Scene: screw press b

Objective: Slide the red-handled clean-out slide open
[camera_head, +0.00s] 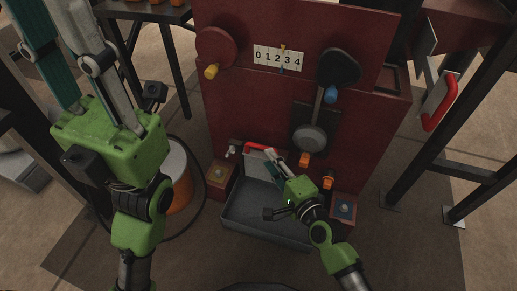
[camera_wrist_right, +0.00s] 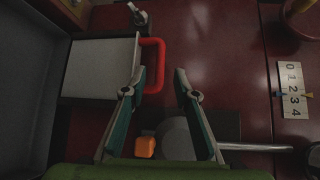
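A red handle (camera_head: 262,148) shows low on the front of the dark red machine, above the grey bin. In the right wrist view the red handle (camera_wrist_right: 158,64) is a U-shaped loop on the edge of a light grey plate (camera_wrist_right: 103,70). My right gripper (camera_head: 274,160) is open in front of it. In the wrist view its fingers (camera_wrist_right: 160,76) are apart, and the handle's near corner shows between the tips, partly behind one finger. Contact cannot be told. My left gripper (camera_head: 50,12) is raised at the upper left, fingers apart, tips at the frame edge.
A second red handle (camera_head: 440,104) on a pale plate is on the right. A grey bin (camera_head: 262,223) stands under my right gripper. An orange-and-white bucket (camera_head: 180,180) is beside it. A lever with a round grey weight (camera_head: 309,139) hangs close to the right gripper.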

